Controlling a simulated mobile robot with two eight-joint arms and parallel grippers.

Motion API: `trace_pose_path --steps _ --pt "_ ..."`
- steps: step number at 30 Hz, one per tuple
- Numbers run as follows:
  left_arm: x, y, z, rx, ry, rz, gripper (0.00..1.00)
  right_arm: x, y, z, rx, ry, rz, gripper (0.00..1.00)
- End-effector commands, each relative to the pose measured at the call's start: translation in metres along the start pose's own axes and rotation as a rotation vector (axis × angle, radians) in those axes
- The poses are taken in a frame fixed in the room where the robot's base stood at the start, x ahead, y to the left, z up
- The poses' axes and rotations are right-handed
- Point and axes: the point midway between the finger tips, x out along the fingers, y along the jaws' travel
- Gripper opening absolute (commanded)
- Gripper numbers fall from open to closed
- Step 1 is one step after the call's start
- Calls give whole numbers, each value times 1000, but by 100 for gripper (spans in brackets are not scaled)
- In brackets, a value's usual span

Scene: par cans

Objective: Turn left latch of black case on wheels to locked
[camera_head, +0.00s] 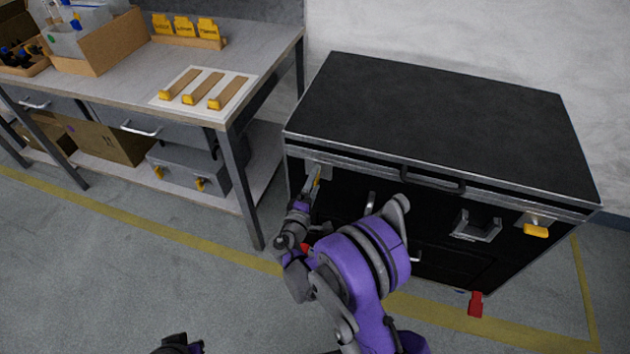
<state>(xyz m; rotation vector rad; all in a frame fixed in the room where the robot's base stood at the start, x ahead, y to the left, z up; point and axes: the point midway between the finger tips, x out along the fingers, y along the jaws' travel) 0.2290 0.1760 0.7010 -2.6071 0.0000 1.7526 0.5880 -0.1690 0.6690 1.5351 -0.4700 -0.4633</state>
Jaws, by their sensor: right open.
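The black case on wheels (450,115) stands by the wall with its lid down. Its left latch (317,170) is at the upper left of the front face. A grey plate and a bit of yellow show there; my gripper hides most of the latch, so its turn is unclear. My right gripper (312,183) is open, with its fingers at the left latch's yellow part; I cannot tell whether they touch. The right latch (536,230) has a yellow handle lying level. A dark part of my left gripper (180,345) shows at the bottom edge; its fingers are not clear.
A grey workbench (265,50) stands left of the case, bearing boxes and yellow-tipped pieces on a white sheet (165,103). Red wheel parts (476,304) show under the case. My purple arm covers part of the front. The floor (100,270) at left is clear.

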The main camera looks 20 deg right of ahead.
Motion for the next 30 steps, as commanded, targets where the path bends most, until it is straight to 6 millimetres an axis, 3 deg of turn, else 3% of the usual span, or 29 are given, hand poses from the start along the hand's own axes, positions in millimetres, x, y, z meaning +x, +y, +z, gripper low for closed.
trace_pose_path --steps 9,15,20,30 --pt "-5 0 -2 0 2 0 0 -62 1 -2 2 5 -1 100" --pt "-7 0 -2 0 2 0 0 -92 0 -1 2 3 -1 100" --pt "-7 0 -2 0 3 0 0 -101 0 0 2 1 0 100" --pt "-7 0 -2 0 2 0 0 -102 0 0 1 1 -1 100"
